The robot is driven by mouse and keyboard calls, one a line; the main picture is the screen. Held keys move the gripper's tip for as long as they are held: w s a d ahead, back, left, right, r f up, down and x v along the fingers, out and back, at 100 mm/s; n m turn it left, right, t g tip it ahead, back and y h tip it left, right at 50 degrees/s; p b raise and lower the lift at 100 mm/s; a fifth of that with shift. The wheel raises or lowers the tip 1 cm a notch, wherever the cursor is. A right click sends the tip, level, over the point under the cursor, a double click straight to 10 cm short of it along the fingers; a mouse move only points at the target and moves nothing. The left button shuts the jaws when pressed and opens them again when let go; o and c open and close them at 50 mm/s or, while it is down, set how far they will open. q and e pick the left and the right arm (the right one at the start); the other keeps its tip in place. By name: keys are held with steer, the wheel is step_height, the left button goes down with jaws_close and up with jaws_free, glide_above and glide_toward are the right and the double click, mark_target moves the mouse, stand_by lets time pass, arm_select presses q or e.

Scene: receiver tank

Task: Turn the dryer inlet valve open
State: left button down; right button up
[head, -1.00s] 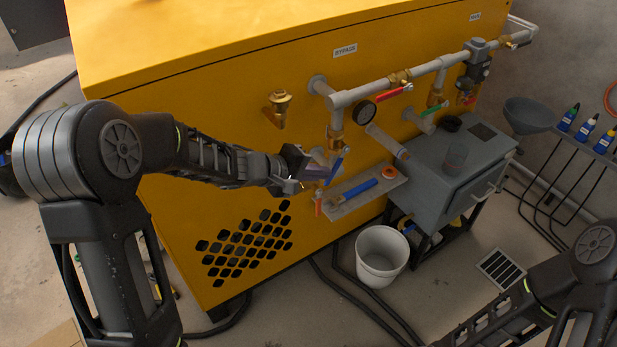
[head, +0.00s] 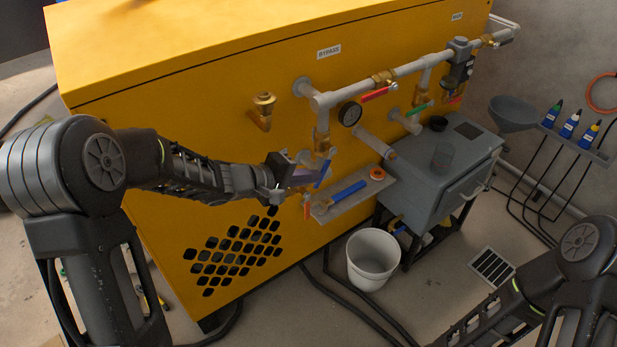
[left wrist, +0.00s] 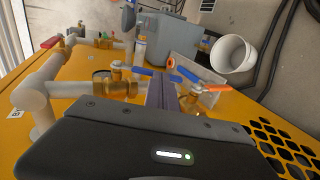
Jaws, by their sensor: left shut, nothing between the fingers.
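A brass valve with a blue lever (head: 322,173) sits on the lower end of the grey down-pipe on the yellow cabinet; no label reading dryer inlet is legible. The lever slants downward, away from the pipe line. It also shows in the left wrist view (left wrist: 136,70), beside its brass body (left wrist: 118,86). My left gripper (head: 306,178) is shut and empty, its fingers close beside the blue lever. The fingers (left wrist: 162,92) also show in the left wrist view, near the lever's end; I cannot tell whether they touch it. My right gripper is out of view.
A small shelf (head: 325,212) with a blue bar and orange ring is just below. An orange-handled valve (left wrist: 205,88) is near my fingers. A red lever (head: 375,95), gauge (head: 349,114), grey box (head: 440,185) and white bucket (head: 373,260) stand to the right.

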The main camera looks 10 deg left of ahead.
mark_target(319, 184)
arm_select(q)
steer(key=shift+w+d+f+t+h+b, duration=0.25)
steer(key=shift+f+t+h+b, duration=0.3)
steer(key=shift+b, duration=0.5)
steer(key=shift+w+d+f+t+h+b, duration=0.15)
steer(key=shift+w+f+t+h+b, duration=0.15)
steer(key=shift+f+t+b, duration=0.55)
steer(key=shift+w+d+h+b, duration=0.25)
steer(key=shift+h+b, duration=0.2)
steer(key=shift+b, duration=0.25)
steer(key=shift+w+d+r, duration=0.1)
steer(key=shift+w+r, duration=0.05)
steer(key=shift+w+d, duration=0.15)
steer(key=shift+d, duration=0.1)
